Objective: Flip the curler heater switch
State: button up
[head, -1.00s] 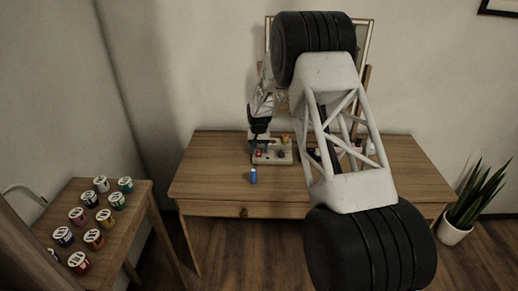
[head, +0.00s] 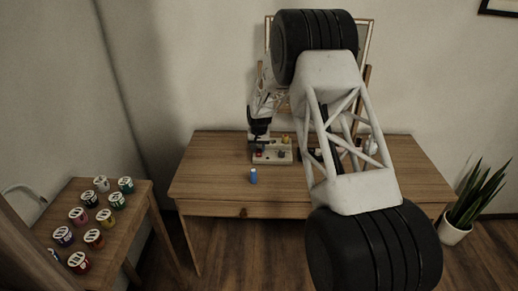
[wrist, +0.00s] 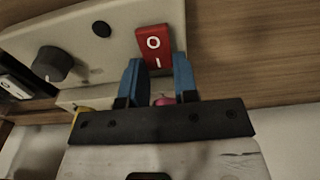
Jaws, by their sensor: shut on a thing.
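The red rocker switch (wrist: 153,46), marked O and I, sits on a pale unit (wrist: 80,35) in the wrist view. My gripper (wrist: 157,66) has its two blue fingers on either side of the switch's lower end, shut on it. A black knob (wrist: 52,64) and a round black spot (wrist: 101,29) are on the same unit. In the head view my gripper (head: 258,138) is at the left end of the pale unit (head: 272,158) on the desk.
A blue cylinder (head: 253,176) stands in front of the unit on the wooden desk (head: 215,178). A framed panel stands behind. My arm hides the desk's right middle. Several small labelled pots stand on a side table (head: 128,219) at left. A plant (head: 470,210) is at right.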

aim_at(259, 152)
jog(key=shift+s+r+t, duration=0.1)
jog(key=shift+t, duration=0.5)
jog(key=o, duration=0.9)
jog(key=shift+r, duration=0.1)
jog(key=shift+s+r, duration=0.2)
jog(key=shift+r, duration=1.05)
jog(key=shift+s+r, duration=0.2)
jog(key=shift+r, duration=1.05)
jog(key=shift+s+r, duration=0.2)
jog(key=shift+r, duration=1.05)
